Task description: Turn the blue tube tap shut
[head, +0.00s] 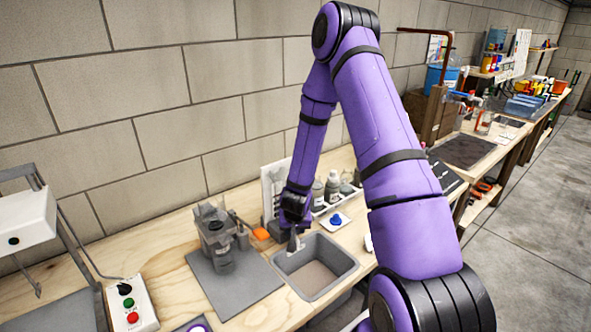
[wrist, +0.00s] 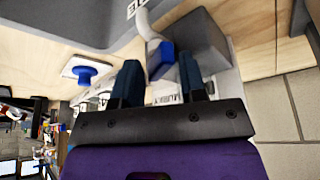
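The blue tube tap (wrist: 161,58) shows in the wrist view as a blue piece at the end of a curved white tube (wrist: 146,25). My gripper (wrist: 158,78) is open, with its two dark fingers apart. The tap appears between and just beyond the fingertips; I cannot tell whether either finger touches it. In the head view my gripper (head: 293,238) points down at the back left edge of the grey sink (head: 345,262). The tap is not clearly visible there, hidden by the gripper and arm.
A blue knob on a white plate (head: 336,220) sits behind the sink; it also shows in the wrist view (wrist: 86,73). Bottles (head: 332,187) stand behind it. A grey block (wrist: 204,40) is close to the right finger.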

